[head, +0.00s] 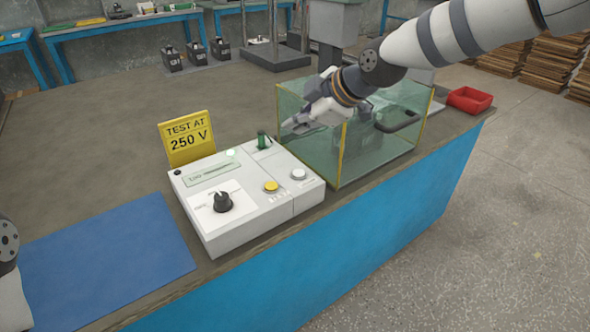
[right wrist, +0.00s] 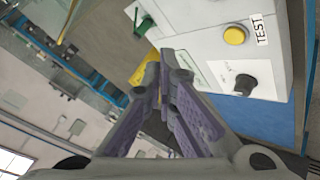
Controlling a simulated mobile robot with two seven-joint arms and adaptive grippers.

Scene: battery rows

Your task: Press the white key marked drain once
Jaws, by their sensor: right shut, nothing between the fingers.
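A white key (head: 298,173) sits near the right end of a pale tester box (head: 235,235), beside a yellow key (head: 271,186). The small lettering by the white key is too small to read in the head view. The right wrist view shows the yellow key (right wrist: 235,36) with a label reading TEST; the white key does not show there. My right gripper (head: 291,127) is shut and empty, above and behind the box's far right corner, apart from the white key. Its closed fingertips also show in the right wrist view (right wrist: 164,72). My left gripper is out of view.
A greenish glass enclosure (head: 384,152) stands right of the box, close to my right gripper. The box carries a black dial (head: 222,202) and a green part (head: 263,140). A yellow sign (head: 187,139) reads TEST AT 250 V. A blue mat (head: 110,262) lies left.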

